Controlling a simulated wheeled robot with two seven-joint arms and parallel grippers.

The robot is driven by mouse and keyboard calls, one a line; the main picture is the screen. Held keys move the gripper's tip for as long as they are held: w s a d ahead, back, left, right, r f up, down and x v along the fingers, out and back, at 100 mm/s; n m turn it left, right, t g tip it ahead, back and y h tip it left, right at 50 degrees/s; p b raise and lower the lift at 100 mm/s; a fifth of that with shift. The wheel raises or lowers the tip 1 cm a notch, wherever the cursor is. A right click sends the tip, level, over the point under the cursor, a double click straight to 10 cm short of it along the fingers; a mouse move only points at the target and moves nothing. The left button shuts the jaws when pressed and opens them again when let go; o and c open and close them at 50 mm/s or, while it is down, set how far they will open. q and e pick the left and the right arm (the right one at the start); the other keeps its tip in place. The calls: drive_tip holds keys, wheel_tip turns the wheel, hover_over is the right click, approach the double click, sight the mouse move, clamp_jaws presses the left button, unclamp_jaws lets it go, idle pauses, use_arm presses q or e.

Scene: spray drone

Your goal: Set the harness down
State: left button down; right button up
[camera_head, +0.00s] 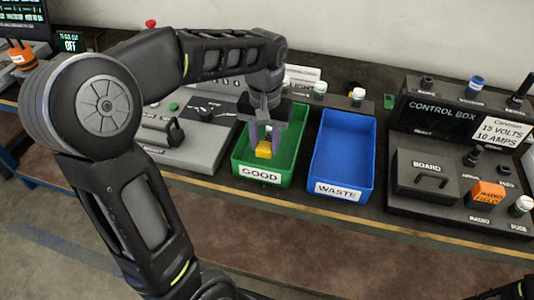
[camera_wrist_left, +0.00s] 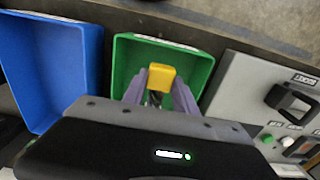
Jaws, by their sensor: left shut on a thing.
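My left gripper (camera_head: 264,136) points down over the green bin (camera_head: 240,170) labelled GOOD. Its purple fingers are shut on a yellow block-like piece, seemingly the harness (camera_head: 264,149), which shows inside the bin's outline. In the left wrist view the harness (camera_wrist_left: 161,77) sits between the fingertips (camera_wrist_left: 160,90), with the green bin (camera_wrist_left: 122,60) behind it. I cannot tell whether the harness touches the bin floor. The rest of the harness is hidden by the fingers. My right gripper is not clearly in view.
An empty blue bin (camera_head: 341,150) labelled WASTE stands right of the green bin. A control box (camera_head: 440,118) and a board panel (camera_head: 430,172) with an orange radio fuse (camera_head: 487,194) are at the right. A grey panel (camera_head: 205,150) stands left of the green bin.

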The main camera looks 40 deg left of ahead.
sight(265, 158)
use_arm(q)
drive_tip(key=shift+f, duration=1)
drive_tip(key=shift+f, duration=1.85)
drive_tip(key=shift+f, duration=0.1)
drive_tip(key=c, duration=1)
unclamp_jaws()
drive_tip(key=shift+o, duration=0.2)
wheel_tip(265, 158, up, 12)
drive_tip(key=shift+r, duration=0.1)
